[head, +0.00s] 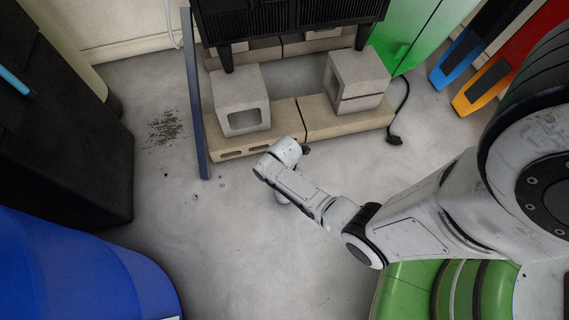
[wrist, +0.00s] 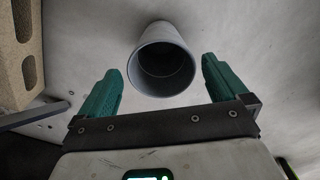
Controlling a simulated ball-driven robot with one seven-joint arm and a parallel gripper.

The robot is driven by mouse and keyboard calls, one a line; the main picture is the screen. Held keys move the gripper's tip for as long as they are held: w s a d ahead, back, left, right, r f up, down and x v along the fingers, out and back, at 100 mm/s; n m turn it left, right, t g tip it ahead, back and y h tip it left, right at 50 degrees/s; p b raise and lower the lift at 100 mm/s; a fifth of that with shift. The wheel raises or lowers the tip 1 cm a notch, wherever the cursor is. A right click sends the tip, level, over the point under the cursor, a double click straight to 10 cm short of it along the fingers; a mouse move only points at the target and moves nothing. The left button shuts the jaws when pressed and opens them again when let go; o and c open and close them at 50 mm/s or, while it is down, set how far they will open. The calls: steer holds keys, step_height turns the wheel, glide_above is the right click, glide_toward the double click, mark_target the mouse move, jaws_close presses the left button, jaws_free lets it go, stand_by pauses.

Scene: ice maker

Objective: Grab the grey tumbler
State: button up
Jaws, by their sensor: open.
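The grey tumbler (wrist: 162,58) shows in the wrist view, at the upper middle, with its open mouth facing the camera. My gripper (wrist: 165,80) is open, with one green finger on the left of the tumbler and one on the right. Clear gaps show between the tumbler and both fingers, and nothing is held. How far the tumbler lies beyond the fingertips is hard to tell. In the head view I cannot make out the tumbler, and my arm hides the gripper fingers.
Concrete blocks (head: 240,101) on tan slabs (head: 255,140) hold up a black appliance (head: 285,18) at the back. A blue rounded object (head: 80,270) and a dark cabinet (head: 60,130) stand at left. A dark upright panel (head: 195,100) is beside the slabs. The middle floor (head: 220,250) is clear.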

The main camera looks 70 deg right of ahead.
steer(key=f, duration=0.1)
steer(key=f+b, duration=0.2)
steer(key=f, duration=0.1)
steer(key=shift+a, duration=0.25)
steer(key=shift+c, duration=0.4)
steer(key=c, duration=1)
